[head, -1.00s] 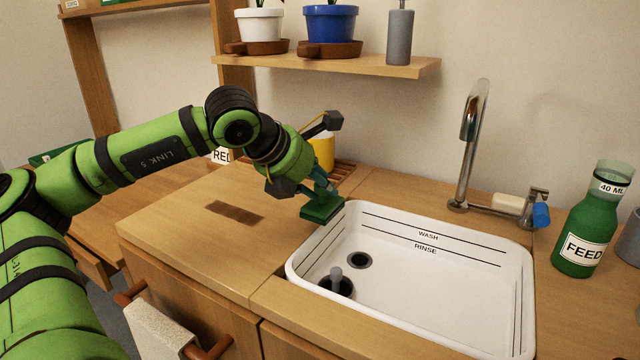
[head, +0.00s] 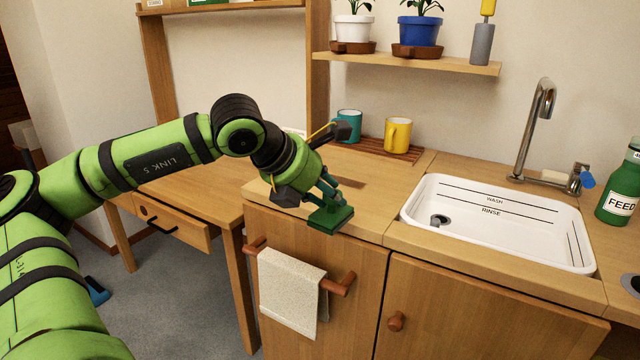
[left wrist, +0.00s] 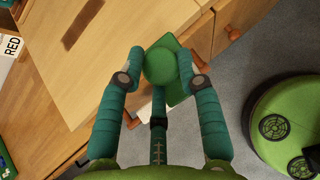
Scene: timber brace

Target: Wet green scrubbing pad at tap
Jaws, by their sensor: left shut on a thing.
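My left gripper (head: 326,196) is shut on the green scrubbing pad (head: 331,219), which has a flat dark green base and a rounded knob. The left wrist view shows the two fingers (left wrist: 168,78) on either side of the round knob (left wrist: 160,66). The pad is in front of the counter's front edge, left of the sink and above the towel. The curved metal tap (head: 538,115) stands behind the white sink (head: 420,223), to the right and well apart from the pad. My right gripper is not in view.
A towel (head: 290,290) hangs on a wooden rail on the cabinet front. A teal mug (head: 348,124) and a yellow mug (head: 397,135) stand at the back of the counter. A green FEED bottle (head: 618,195) stands right of the sink. A shelf (head: 420,63) holds potted plants.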

